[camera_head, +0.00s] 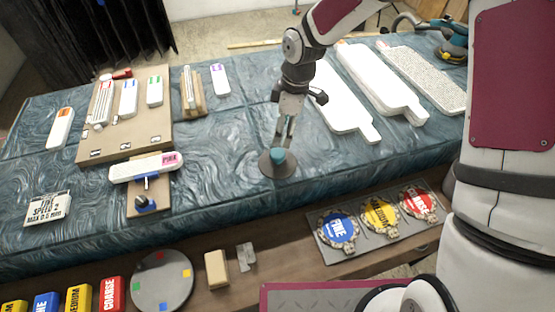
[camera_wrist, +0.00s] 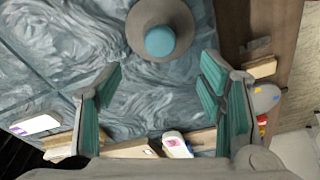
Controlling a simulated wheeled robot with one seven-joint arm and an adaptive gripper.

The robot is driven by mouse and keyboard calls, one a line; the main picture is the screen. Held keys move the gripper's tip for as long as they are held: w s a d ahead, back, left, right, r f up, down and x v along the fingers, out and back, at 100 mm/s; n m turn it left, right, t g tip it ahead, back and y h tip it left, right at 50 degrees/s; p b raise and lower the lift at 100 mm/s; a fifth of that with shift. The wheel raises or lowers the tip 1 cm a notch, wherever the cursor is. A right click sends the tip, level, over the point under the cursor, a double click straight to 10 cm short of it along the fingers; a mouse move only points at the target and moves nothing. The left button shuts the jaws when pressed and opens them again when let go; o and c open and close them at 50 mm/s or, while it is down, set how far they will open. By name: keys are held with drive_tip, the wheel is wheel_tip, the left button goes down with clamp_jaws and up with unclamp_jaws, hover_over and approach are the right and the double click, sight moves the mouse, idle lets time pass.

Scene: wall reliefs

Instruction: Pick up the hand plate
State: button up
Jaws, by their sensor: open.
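The hand plate appears to be the round grey disc (camera_head: 267,170) with a teal knob on top, lying flat on the blue-green patterned table cover. My gripper (camera_head: 283,137) is above it, pointing down, and partly hides it in the head view. In the wrist view the grey disc (camera_wrist: 136,32) and its teal knob (camera_wrist: 160,42) show at the top, just past the fingertips. My gripper (camera_wrist: 163,67) is open there, with teal pads and nothing between them. The knob lines up with the gap between the fingers. I cannot tell the exact height between the fingertips and the knob.
White paddle-shaped boards (camera_head: 378,82) lie right of the gripper. A wooden board (camera_head: 121,137) with coloured-label tools stands left. A pink-labelled bar (camera_head: 143,167) sits on a stand. The lower shelf holds FINE, MEDIUM and COARSE discs (camera_head: 380,215). The cover around the disc is clear.

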sight(278, 153)
drive_tip(key=f, duration=0.3)
drive_tip(key=a+f, duration=0.1)
drive_tip(key=f, duration=0.3)
drive_tip(key=f+p, duration=0.1)
drive_tip(key=f, duration=0.3)
drive_tip(key=shift+w+a, duration=0.1)
drive_tip(key=shift+a, duration=0.2)
drive_tip(key=shift+r, duration=0.1)
drive_tip(key=c, duration=1.3)
